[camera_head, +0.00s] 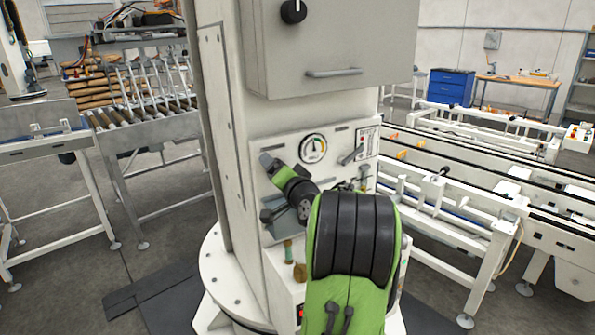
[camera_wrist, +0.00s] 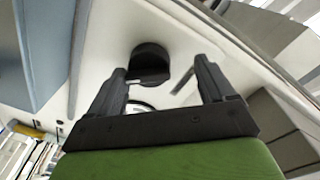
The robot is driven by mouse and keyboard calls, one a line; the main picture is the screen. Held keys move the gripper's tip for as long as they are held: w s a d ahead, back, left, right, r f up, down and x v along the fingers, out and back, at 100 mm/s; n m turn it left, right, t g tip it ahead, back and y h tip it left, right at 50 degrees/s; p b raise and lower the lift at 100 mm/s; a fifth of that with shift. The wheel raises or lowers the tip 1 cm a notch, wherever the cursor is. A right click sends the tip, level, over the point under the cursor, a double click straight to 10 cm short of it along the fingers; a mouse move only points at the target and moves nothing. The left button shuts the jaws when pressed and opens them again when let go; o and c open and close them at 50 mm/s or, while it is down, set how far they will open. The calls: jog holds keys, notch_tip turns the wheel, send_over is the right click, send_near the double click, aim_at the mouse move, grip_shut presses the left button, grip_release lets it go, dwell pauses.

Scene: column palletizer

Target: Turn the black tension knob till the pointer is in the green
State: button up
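A black round knob (camera_wrist: 150,62) stands on the white panel in the wrist view, ahead of my gripper (camera_wrist: 165,82). My gripper is open, its two black fingers apart on either side of the line to the knob; I see no clear contact. In the head view my gripper is at the panel's left part, mostly masked by my own arm, and I cannot pick out this knob there. The round gauge (camera_head: 313,148) has a dark pointer roughly upright and a coloured band with green. The gauge is partly hidden behind my gripper in the wrist view (camera_wrist: 140,106).
The panel (camera_head: 336,138) also carries a lever (camera_head: 351,155) right of the gauge. A grey cabinet (camera_head: 335,40) with another black knob (camera_head: 293,11) and a bar handle overhangs it. Conveyors (camera_head: 460,205) stand right, a roller table (camera_head: 140,115) left.

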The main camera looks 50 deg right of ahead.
jog(key=shift+a, duration=0.1)
dwell(0.4)
jog(key=a+r+b+v, duration=0.1)
jog(key=b+v, duration=0.2)
jog(key=v, duration=1.3)
jog(key=shift+n+y, duration=0.3)
jog(key=shift+b, duration=0.3)
